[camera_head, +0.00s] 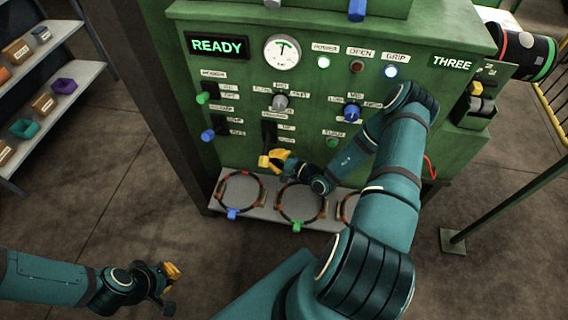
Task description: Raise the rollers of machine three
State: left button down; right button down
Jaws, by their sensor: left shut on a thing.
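Machine three is the green cabinet (236,150), with a lit THREE sign (452,63) and a READY display (217,45). A black lever switch (269,130) sits low on its panel, under a label too small to read surely. My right gripper (272,161), with yellow fingertips, is just below this lever; I cannot tell whether it touches it or how far its jaws are apart. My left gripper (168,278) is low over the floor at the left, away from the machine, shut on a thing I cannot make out. I cannot identify the rollers.
A ledge (262,213) below the panel holds dark rings with coloured tags. Knobs (279,102), a gauge (282,50) and a lit grip lamp (391,71) are on the panel. My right arm hides part of it. Shelves (40,120) stand left; floor between is clear.

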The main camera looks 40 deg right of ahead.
jog(key=shift+w+a+f, duration=0.1)
jog(key=shift+w+a, duration=0.05)
jog(key=shift+w, duration=0.35)
